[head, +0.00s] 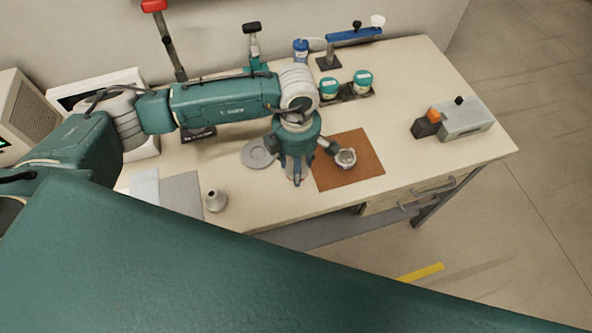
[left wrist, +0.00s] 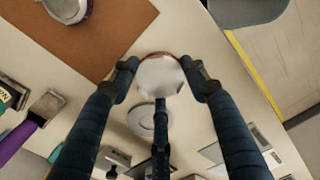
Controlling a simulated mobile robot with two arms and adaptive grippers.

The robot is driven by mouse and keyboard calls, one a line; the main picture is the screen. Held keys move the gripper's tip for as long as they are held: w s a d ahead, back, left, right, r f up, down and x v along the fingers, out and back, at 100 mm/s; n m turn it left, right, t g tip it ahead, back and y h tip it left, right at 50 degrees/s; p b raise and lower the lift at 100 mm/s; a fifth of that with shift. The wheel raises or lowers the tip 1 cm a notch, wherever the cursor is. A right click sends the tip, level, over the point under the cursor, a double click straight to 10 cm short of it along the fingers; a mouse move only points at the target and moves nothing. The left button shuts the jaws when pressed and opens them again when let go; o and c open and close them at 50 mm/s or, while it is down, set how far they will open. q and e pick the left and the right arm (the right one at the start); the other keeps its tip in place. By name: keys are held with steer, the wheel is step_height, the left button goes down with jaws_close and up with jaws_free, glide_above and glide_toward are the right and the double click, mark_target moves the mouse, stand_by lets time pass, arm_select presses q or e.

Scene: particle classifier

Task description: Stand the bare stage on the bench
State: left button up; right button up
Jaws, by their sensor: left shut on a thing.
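My left gripper (head: 297,178) hangs over the bench (head: 425,85), just left of the brown mat (head: 370,178) and near the front edge. In the left wrist view its fingers (left wrist: 160,80) are shut around a round, shiny, pale metal piece with a reddish rim, which I take to be the stage (left wrist: 160,77). In the head view the fingers hide most of it. I cannot tell if it touches the bench. A flat grey disc (head: 258,153) lies left of the gripper; it also shows in the left wrist view (left wrist: 143,120). My right gripper is not in view.
A metal cup-like part (head: 346,158) stands on the mat. A grey cone (head: 215,200) stands at the front left. Two teal-lidded jars (head: 346,84) stand behind the mat. A grey box with an orange knob (head: 465,120) sits right. Bare bench lies between mat and box.

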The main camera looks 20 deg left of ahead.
arm_select(q)
step_height(320, 180, down, 4)
steer(key=shift+r+p, duration=0.2)
steer(key=shift+p, duration=0.25)
steer(key=shift+f, duration=0.3)
steer(key=shift+f, duration=0.15)
steer(key=o, duration=1.3)
steer(key=shift+c, duration=0.2)
